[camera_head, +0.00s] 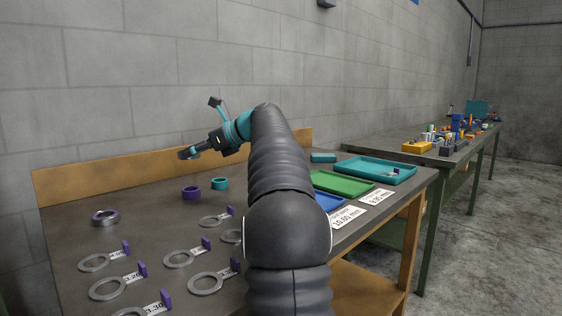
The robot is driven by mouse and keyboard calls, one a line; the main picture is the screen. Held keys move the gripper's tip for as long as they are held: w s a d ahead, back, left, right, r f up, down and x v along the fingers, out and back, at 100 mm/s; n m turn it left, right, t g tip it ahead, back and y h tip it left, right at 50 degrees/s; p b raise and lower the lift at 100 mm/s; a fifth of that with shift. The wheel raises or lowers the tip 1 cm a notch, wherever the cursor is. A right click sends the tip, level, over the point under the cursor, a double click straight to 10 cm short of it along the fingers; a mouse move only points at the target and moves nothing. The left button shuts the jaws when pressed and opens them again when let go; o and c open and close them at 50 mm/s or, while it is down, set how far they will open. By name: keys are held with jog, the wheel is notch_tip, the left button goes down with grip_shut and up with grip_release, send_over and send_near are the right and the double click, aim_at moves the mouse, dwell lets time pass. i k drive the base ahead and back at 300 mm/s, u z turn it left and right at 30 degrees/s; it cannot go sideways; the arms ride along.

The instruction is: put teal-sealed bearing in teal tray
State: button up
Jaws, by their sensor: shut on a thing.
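The teal tray (362,166) lies at the far right end of the near bench, behind the green tray. My gripper (187,154) is above the back left part of the bench, left of my arm and well away from the teal tray. It is shut on a small dark grey round thing at its tips, which looks like the bearing. Its seal colour is too small to make out. A small grey and purple item (396,171) is inside the teal tray.
A teal ring (220,184) and a purple ring (191,193) stand below my gripper. A purple-and-metal ring (105,217) and several tagged grey rings lie at front left. A green tray (343,183), a blue tray (327,201) and a teal block (323,157) are right of my arm.

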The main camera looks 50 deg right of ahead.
aim_at(366, 167)
jog(key=u, duration=0.05)
jog(key=k, duration=1.15)
jog(key=z, duration=1.25)
jog(key=i, duration=1.35)
jog(key=u, duration=0.05)
